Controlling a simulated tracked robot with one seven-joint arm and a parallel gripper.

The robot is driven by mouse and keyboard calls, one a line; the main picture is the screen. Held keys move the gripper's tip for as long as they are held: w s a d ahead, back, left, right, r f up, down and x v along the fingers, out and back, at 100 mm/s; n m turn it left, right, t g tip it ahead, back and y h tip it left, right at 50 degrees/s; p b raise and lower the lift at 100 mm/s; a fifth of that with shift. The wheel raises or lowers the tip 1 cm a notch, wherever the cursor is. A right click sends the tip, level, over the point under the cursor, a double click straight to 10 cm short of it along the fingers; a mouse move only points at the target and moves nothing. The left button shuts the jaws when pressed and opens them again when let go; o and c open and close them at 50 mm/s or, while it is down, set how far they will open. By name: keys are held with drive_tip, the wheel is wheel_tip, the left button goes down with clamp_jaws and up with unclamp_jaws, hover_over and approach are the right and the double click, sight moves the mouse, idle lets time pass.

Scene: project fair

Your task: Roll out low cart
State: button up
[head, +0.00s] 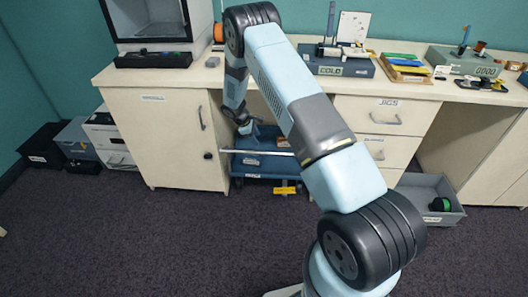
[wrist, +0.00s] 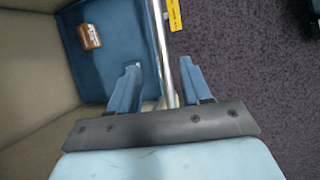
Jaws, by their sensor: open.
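The low blue cart (head: 262,166) stands in the bay under the bench, between the left cabinet and the drawers. A pale handle bar (head: 257,153) runs along its front; in the wrist view the bar (wrist: 164,55) passes between my fingers. My gripper (wrist: 159,64) is open, with one blue finger over the tray side and one on the floor side of the bar. I cannot tell whether either finger touches it. A brown item (wrist: 89,36) lies in the cart's blue tray (wrist: 118,60). In the head view my arm hides part of the cart and bay.
The left cabinet (head: 165,130) and the drawers (head: 380,117) flank the bay closely. A yellow tag (head: 285,190) is at the cart's front. A grey open bin (head: 446,214) stands on the floor at right. Dark carpet (head: 180,240) in front is clear.

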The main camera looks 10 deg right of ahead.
sight(265, 152)
drive_tip(key=x, duration=1.2)
drive_tip(key=shift+c, duration=0.2)
drive_tip(key=shift+r, duration=0.1)
clamp_jaws()
